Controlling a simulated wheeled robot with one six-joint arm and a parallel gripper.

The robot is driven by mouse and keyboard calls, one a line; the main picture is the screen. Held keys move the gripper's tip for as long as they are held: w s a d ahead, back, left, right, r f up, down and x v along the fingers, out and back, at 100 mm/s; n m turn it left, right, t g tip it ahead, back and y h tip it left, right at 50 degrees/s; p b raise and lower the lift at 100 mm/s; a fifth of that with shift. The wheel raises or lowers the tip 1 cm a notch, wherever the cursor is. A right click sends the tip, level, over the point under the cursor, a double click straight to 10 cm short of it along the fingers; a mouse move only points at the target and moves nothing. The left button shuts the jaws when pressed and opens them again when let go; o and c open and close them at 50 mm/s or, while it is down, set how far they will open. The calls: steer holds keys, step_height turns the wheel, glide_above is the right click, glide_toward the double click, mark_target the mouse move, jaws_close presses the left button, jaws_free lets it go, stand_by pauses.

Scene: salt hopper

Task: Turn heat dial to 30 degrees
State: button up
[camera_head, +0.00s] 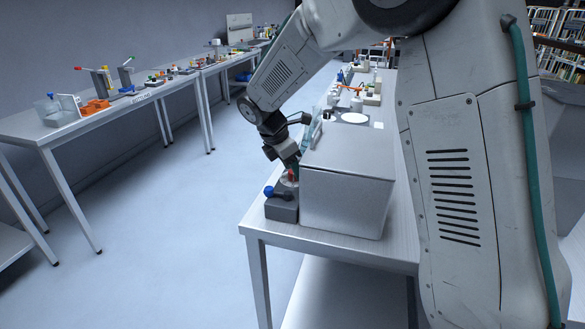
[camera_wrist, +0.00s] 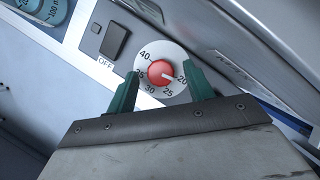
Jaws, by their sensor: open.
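The heat dial is a red round knob (camera_wrist: 161,73) on a white scale plate (camera_wrist: 176,53) in the wrist view. The scale reads 40, 35, 30 and 25, and a partly covered mark sits beside the right finger. A small white pointer on the knob faces right and slightly down, past 25 toward that covered mark. My gripper (camera_wrist: 162,70) is open, with one green finger on each side of the knob and gaps to it. In the head view my gripper (camera_head: 290,168) is low at the left side of a large grey box; I cannot make out the dial there.
A black switch (camera_wrist: 114,40) marked OFF is left of the dial. The grey box (camera_head: 347,200) stands on the near table, beside a grey block (camera_head: 282,212) with a blue knob (camera_head: 268,191). Other equipment fills the table behind. Open floor lies to the left.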

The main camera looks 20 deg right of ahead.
steer(key=shift+d+f, duration=0.1)
steer(key=shift+f, duration=0.15)
steer(key=c, duration=1)
